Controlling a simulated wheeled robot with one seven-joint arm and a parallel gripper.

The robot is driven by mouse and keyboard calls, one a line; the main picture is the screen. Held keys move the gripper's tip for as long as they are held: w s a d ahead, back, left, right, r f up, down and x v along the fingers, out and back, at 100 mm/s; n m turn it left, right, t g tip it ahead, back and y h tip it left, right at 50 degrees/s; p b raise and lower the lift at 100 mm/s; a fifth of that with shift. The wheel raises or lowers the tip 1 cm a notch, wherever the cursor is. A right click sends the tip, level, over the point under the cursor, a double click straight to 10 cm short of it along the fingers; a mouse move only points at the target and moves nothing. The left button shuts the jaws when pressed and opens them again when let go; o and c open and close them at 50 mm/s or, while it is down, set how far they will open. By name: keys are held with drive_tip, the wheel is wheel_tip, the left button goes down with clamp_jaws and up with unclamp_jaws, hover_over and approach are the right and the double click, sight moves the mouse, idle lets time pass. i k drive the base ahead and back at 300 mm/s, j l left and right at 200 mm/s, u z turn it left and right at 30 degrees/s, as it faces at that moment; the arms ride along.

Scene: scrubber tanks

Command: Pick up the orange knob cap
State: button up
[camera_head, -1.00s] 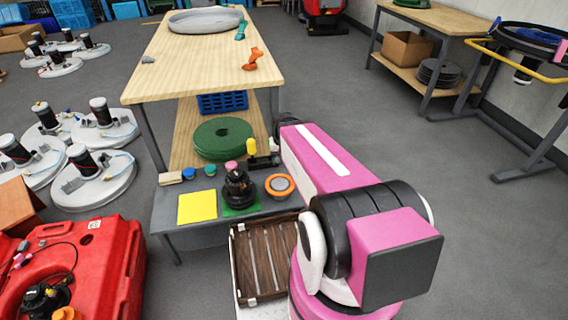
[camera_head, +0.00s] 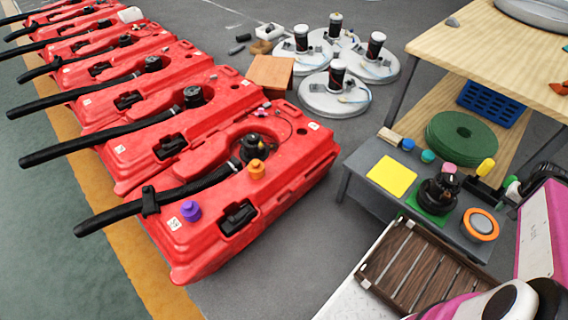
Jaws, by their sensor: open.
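The orange knob cap (camera_head: 257,169) sits on the top of the nearest red tank (camera_head: 290,178), close beside a black fitting (camera_head: 254,147). A purple knob cap (camera_head: 191,211) sits on the same tank, nearer its left end. My pink and white arm (camera_head: 541,235) shows at the right edge, well away from the orange cap. I cannot make out my gripper's fingers; the end of the arm is hidden or outside the frame. Nothing covers the orange cap.
More red tanks (camera_head: 140,60) with black hoses stand in a row behind. A grey low bench (camera_head: 362,167) at right holds a yellow pad (camera_head: 392,176), an orange-rimmed disc (camera_head: 481,224) and small items. White round units (camera_head: 335,95) stand on the floor. Bare floor lies between tank and bench.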

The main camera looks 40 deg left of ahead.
sight(257, 168)
drive_tip(key=k+l+u, duration=0.1)
drive_tip(key=u, duration=0.35)
drive_tip(key=k+u, duration=0.15)
drive_tip(key=u, duration=0.8)
drive_tip(key=i+u, duration=0.15)
drive_tip(key=u, duration=0.25)
drive_tip(key=l+u, duration=0.1)
drive_tip(key=u, duration=0.35)
drive_tip(key=l+u, duration=0.1)
drive_tip(key=u, duration=0.35)
drive_tip(key=i, duration=0.05)
